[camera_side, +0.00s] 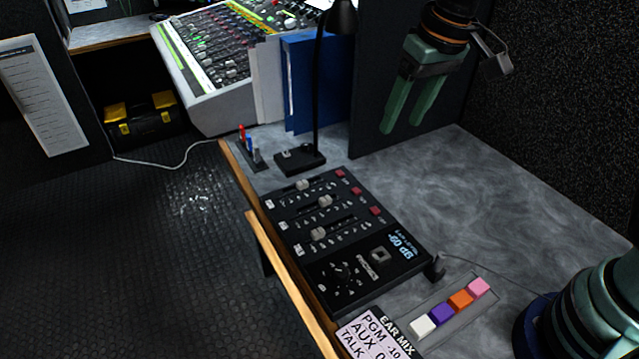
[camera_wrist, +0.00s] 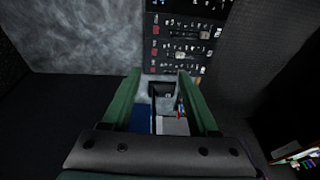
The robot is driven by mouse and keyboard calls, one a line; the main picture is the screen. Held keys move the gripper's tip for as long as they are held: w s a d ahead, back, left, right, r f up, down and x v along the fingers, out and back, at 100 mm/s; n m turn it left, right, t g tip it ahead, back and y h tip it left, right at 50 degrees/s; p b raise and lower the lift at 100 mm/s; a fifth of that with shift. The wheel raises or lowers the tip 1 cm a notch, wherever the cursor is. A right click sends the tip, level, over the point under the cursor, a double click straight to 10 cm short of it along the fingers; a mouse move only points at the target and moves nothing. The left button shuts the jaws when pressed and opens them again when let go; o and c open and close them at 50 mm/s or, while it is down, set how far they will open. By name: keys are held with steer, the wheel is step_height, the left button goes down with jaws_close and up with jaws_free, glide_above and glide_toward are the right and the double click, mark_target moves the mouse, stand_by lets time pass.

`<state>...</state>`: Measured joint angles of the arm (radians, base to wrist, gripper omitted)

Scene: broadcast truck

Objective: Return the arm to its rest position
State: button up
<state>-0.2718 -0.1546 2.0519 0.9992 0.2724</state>
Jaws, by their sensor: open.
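My gripper (camera_side: 403,108) is green and hangs in the air at the upper right of the side view, in front of a dark partition. Its two fingers point down, stand apart and hold nothing. In the wrist view my gripper (camera_wrist: 160,80) also shows both green fingers with an open gap between them. The small black mixer panel (camera_side: 340,235) with faders lies on the grey desk, below and apart from the fingers. It shows in the wrist view (camera_wrist: 185,35) beyond the fingertips.
A black desk lamp (camera_side: 317,90) and blue binders (camera_side: 300,85) stand left of my gripper. A large console (camera_side: 220,60) is at the back. Several coloured blocks, including an orange one (camera_side: 460,301), sit near an ear mix label (camera_side: 375,335). The desk's right side (camera_side: 500,200) is clear.

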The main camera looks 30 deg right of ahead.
steer(key=s+d+t, duration=0.2)
steer(key=s+d, duration=0.5)
steer(key=d, duration=0.3)
steer(key=shift+r+t+h, duration=0.4)
steer(key=shift+r, duration=0.05)
steer(key=shift+s+a, duration=0.1)
stand_by(0.6)
